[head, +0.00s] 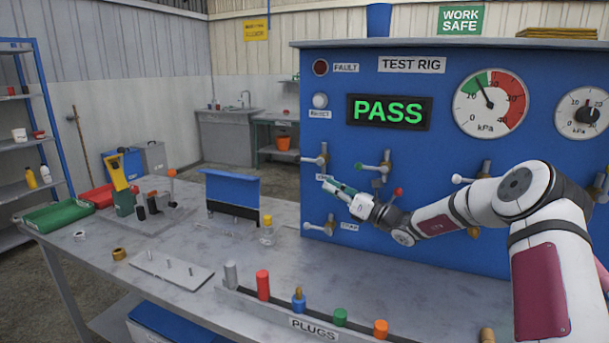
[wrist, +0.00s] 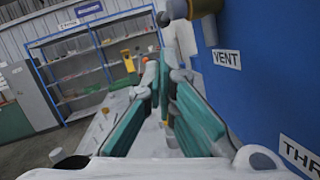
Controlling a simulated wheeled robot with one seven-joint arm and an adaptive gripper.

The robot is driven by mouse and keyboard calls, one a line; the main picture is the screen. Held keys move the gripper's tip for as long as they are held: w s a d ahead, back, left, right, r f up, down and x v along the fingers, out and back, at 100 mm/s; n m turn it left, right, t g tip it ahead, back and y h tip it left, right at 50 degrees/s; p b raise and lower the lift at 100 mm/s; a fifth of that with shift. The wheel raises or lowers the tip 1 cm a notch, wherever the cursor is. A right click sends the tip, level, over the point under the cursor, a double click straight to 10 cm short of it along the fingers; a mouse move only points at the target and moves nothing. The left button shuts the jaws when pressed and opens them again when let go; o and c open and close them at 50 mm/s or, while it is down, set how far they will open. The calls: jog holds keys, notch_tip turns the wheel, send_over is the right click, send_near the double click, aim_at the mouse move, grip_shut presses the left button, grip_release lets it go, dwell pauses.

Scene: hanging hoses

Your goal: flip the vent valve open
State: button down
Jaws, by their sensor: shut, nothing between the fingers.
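My gripper (head: 338,188), with teal finger pads, is in front of the blue test rig panel, low at its left side. Its fingers (wrist: 163,95) are shut with nothing between them and point left along the panel. A VENT label (wrist: 227,60) is on the panel to the right of the fingers in the wrist view. A valve with a brass-coloured body (wrist: 207,6) and grey handle parts is above that label, cut off by the top edge. In the head view a valve with a pale lever (head: 317,160) is just above and left of my fingertips. I cannot tell whether they touch.
Another lever valve (head: 374,168) is above my gripper, and a lower valve (head: 325,228) is below it. A red knob (head: 398,191) is close to my wrist. The workbench (head: 185,305) carries a plug rack and several fixtures. The rig display reads PASS (head: 388,111).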

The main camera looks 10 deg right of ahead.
aim_at(308, 160)
jog(key=shift+w+a, duration=0.1)
jog(key=x, duration=1)
